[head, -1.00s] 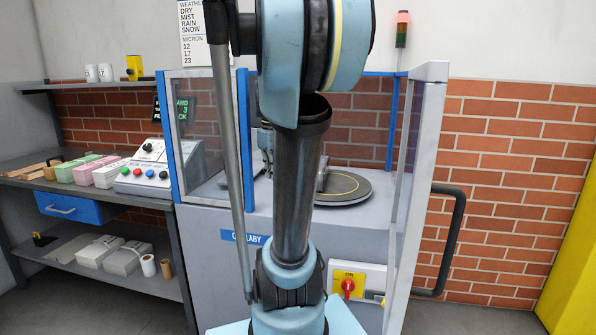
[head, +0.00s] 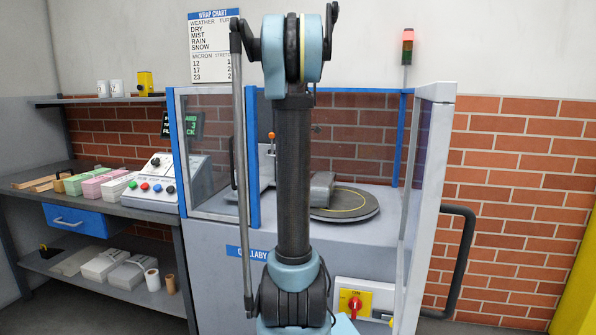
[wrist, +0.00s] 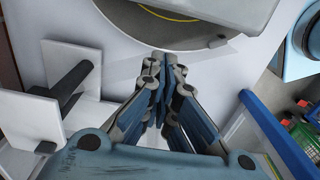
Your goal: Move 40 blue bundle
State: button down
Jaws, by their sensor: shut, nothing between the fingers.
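I cannot make out a blue bundle in either view. On the bench at left lie several paper bundles, among them green (head: 79,184), pink (head: 97,185) and white (head: 117,186) ones. My gripper (wrist: 164,63) shows in the wrist view with its fingers together and nothing between them. It is over a pale surface, close to the near rim of the dark round turntable (wrist: 140,20). The same turntable (head: 340,207), with a yellow ring, sits inside the wrapping machine (head: 207,243) in the head view. My gripper is not discernible in the head view.
A control console (head: 166,180) with coloured buttons stands at the bench's right end, beside the machine's blue-framed clear panel (head: 213,145). A black handle (head: 463,255) sticks out at the machine's right. A lower shelf (head: 60,281) holds bundles and rolls.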

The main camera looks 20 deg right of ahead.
aim_at(321, 179)
notch_tip(321, 179, down, 7)
jog(key=shift+f, duration=0.15)
jog(key=shift+s+d+f, duration=0.2)
jog(key=shift+s+d, duration=0.2)
jog(key=shift+d, duration=0.15)
jog(key=shift+s+d+f, duration=0.2)
jog(key=shift+s+d, duration=0.2)
jog(key=shift+d, duration=0.1)
jog(key=shift+s+d, duration=0.35)
jog(key=shift+d, duration=0.25)
jog(key=shift+s+d, duration=0.55)
jog(key=shift+d, duration=0.25)
jog(key=shift+s+d, duration=0.6)
jog(key=shift+d, duration=0.25)
jog(key=shift+s+d, duration=0.55)
jog(key=shift+d, duration=0.25)
